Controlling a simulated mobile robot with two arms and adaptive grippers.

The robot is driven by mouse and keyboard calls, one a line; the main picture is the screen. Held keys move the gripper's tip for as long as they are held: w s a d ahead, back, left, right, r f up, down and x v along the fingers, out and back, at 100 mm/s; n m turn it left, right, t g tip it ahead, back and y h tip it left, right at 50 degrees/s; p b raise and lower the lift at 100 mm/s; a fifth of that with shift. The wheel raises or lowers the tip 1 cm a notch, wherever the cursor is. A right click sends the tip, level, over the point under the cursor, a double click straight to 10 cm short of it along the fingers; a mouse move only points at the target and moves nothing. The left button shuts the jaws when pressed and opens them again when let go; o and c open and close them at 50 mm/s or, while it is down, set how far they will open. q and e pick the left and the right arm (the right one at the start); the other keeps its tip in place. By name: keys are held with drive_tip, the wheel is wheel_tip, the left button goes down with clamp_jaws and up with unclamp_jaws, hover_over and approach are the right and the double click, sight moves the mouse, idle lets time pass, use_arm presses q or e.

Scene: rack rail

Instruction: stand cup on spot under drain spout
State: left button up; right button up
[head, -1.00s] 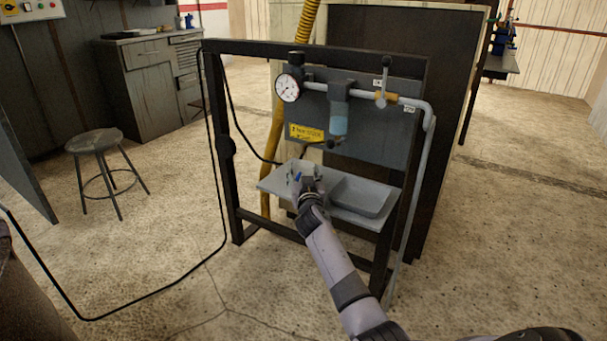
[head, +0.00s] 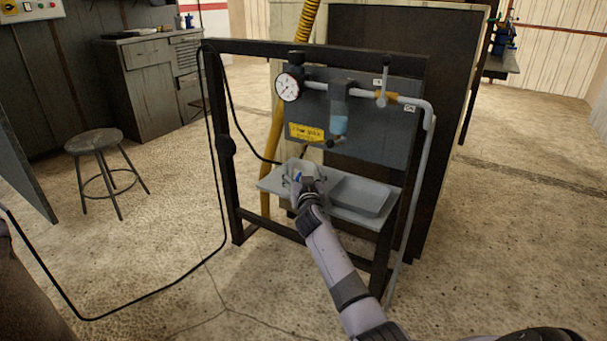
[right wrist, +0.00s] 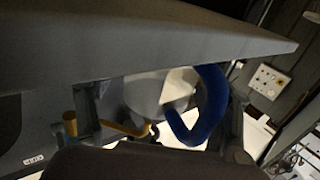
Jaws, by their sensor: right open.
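A pale cup (right wrist: 150,92) with a thick blue handle (right wrist: 205,108) shows in the right wrist view. In the head view the cup (head: 302,166) is small, pale and partly hidden, on the left part of the grey shelf (head: 345,210). My right gripper (head: 304,181) is open at the cup's near side, close to the blue handle; contact cannot be told. The filter with a blue bowl (head: 339,125) hangs above and to the right of the cup, with a small dark spout (head: 331,144) below it. The marked spot cannot be made out. My left gripper is not in view.
A grey tray (head: 362,196) takes up the right part of the shelf. A dark frame (head: 222,150) surrounds the panel with its gauge (head: 288,87) and pipe (head: 427,125). A yellow sign (head: 306,132) hangs low above the cup. A stool (head: 95,141) stands far left.

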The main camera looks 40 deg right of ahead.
idle(0.3)
drive_tip(key=v, duration=1.2)
